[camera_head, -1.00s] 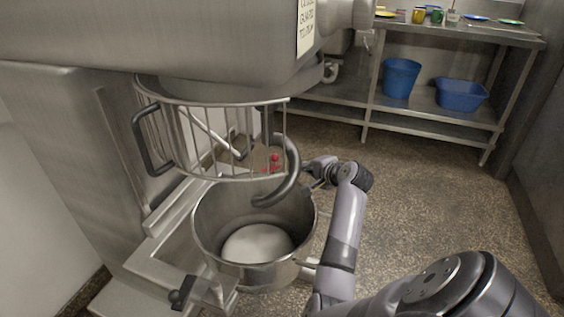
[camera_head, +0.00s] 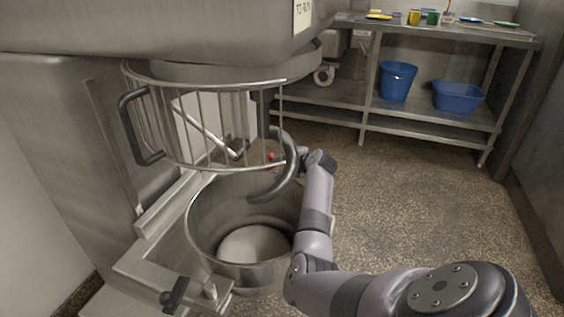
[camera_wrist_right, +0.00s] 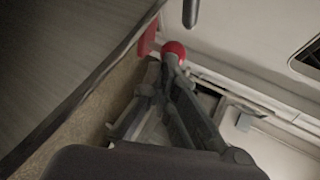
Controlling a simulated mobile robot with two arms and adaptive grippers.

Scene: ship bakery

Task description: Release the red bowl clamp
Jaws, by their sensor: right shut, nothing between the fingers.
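The red bowl clamp shows in the head view as a small red spot (camera_head: 271,156) behind the mixer's wire guard and hook. In the right wrist view its round red knob (camera_wrist_right: 174,50) stands just past my fingertips, with a flat red piece beside it. My right gripper (camera_wrist_right: 168,72) is shut and empty, its tips at the knob; I cannot tell whether they touch it. In the head view the gripper is mostly hidden behind the hook. The steel mixer bowl (camera_head: 203,232) sits below, with pale contents (camera_head: 255,243). My left gripper is out of view.
The wire guard (camera_head: 205,125) and dark curved hook (camera_head: 280,180) hang over the bowl, close to my right wrist. A steel shelf (camera_head: 440,130) with a blue bucket (camera_head: 397,82) and a blue tub (camera_head: 458,97) stands behind. The floor to the right is clear.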

